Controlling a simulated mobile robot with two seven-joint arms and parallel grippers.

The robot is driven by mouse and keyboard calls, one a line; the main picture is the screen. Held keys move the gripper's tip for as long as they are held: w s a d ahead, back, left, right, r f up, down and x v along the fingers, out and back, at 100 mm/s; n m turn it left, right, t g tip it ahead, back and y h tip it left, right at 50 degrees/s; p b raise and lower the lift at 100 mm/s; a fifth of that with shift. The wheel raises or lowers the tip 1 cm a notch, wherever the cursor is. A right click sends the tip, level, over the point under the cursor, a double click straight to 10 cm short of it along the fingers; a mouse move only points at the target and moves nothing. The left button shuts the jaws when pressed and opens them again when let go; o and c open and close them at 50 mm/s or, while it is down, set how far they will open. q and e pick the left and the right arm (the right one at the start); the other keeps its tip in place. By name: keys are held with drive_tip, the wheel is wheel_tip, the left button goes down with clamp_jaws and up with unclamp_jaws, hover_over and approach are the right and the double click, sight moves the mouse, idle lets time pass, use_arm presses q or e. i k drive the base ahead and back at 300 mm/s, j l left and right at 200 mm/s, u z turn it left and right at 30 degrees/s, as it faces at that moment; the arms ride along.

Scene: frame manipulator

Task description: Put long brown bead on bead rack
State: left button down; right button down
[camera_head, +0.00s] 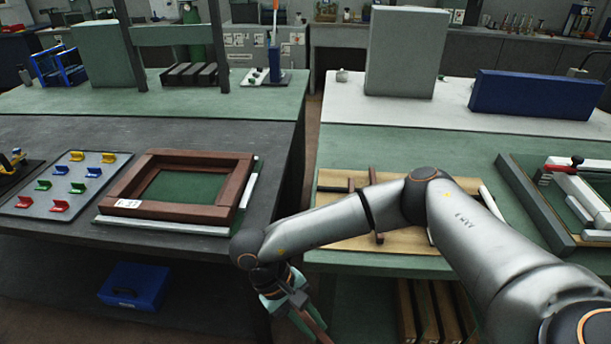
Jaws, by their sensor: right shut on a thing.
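My right gripper (296,308) hangs low in front of the gap between the two tables, pointing down. It is shut on a long brown bead (314,324), whose lower end runs towards the bottom of the picture. My wrist and fingers hide part of the bead. A light wooden board (335,236), which may be the bead rack, lies on the right table, with brown strips (373,178) on it. My right arm covers much of this board. My left gripper is not in view.
A brown frame (140,178) with white strips beside it lies on the left table. A tray of coloured clips (32,198) is left of it. A blue box (135,286) stands below. A dark frame with a clamp (521,197) lies far right.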

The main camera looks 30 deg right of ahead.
sight(327, 200)
drive_tip(key=i+j+z, duration=0.15)
drive_tip(key=j+z, duration=0.25)
drive_tip(key=i+j+z, duration=0.1)
drive_tip(key=j+z, duration=0.75)
drive_tip(key=j, duration=0.1)
